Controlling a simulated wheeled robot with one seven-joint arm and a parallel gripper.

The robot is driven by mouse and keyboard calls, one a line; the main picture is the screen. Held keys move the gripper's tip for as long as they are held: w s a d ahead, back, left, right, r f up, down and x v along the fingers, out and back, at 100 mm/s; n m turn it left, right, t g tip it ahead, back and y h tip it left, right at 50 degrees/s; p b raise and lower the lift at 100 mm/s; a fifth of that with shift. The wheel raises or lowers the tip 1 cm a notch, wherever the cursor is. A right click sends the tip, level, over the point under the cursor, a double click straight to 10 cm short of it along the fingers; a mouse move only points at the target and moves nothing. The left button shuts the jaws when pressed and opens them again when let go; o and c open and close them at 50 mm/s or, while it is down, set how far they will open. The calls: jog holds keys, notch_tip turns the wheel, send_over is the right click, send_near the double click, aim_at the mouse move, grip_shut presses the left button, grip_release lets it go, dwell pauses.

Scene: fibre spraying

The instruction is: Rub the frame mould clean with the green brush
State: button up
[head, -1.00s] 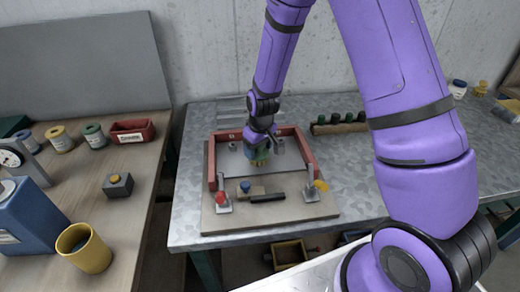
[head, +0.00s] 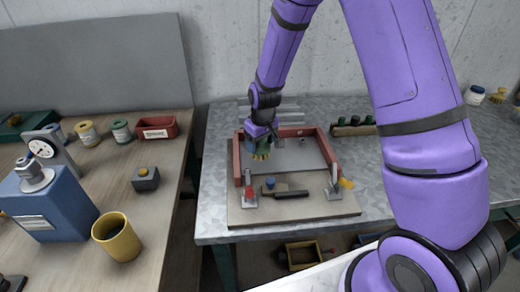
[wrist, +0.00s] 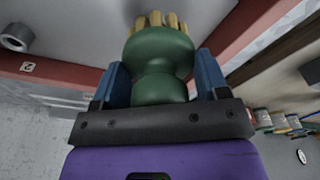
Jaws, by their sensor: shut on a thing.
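The frame mould has red rails (head: 237,163) around a grey plate (head: 300,158), on a wooden board (head: 290,212). My gripper (head: 258,138) is over the mould's back left part, near the left and back rails. It is shut on the green brush (wrist: 160,55); blue fingers grip the brush's neck on both sides in the wrist view. The yellow bristles (head: 261,156) point down at the plate. I cannot tell whether they touch it. The brush hides the plate's back left corner.
Clamps with a red knob (head: 249,193) and a yellow knob (head: 346,183) stand at the mould's front corners. A black-handled tool (head: 290,194) lies along its front. A yellow cup (head: 117,238) and a blue gauge box (head: 50,205) stand on the left bench. A gap separates the benches.

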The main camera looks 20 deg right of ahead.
jog(key=shift+a+r, duration=0.15)
jog(key=shift+r, duration=2.7)
